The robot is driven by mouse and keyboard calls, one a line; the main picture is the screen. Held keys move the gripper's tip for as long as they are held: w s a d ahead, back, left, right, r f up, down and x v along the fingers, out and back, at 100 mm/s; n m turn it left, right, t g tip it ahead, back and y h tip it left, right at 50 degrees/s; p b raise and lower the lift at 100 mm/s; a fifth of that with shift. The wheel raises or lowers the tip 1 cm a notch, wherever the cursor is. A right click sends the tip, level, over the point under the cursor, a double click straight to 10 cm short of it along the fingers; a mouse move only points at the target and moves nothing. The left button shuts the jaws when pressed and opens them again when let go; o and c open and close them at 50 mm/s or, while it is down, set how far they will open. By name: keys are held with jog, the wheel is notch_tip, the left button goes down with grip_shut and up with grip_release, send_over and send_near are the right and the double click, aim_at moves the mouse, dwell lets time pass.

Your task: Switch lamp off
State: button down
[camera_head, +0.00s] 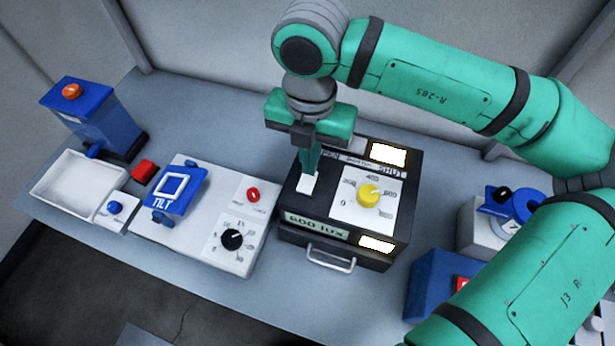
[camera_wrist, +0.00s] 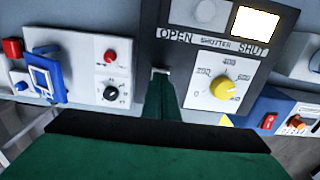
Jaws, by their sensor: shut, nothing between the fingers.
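The black lamp box (camera_head: 289,207) stands in the middle of the bench. Its yellow knob (camera_head: 369,194) sits on a white dial plate and also shows in the wrist view (camera_wrist: 222,88). The front display (camera_head: 317,226) reads 600 lux. A bright panel (camera_head: 388,155) beside SHUT and a front panel (camera_head: 376,244) glow white. My gripper (camera_head: 309,172) is shut and empty, pointing down over the box left of the dial. A small white piece (camera_head: 307,184) shows right at the fingertips; I cannot tell if they touch it. The fingers partly hide the box top.
Left of the box is a white panel (camera_head: 190,238) with a blue TILT frame (camera_head: 173,187), a red button (camera_head: 253,195) and a black knob (camera_head: 232,239). Farther left are a white tray (camera_head: 75,184) and a blue box (camera_head: 100,118). Blue-and-white devices stand at right, partly behind my arm.

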jog(key=shift+f, duration=0.65)
dwell(0.4)
jog(key=shift+w+r, duration=0.1)
jog(key=shift+r, duration=3.4)
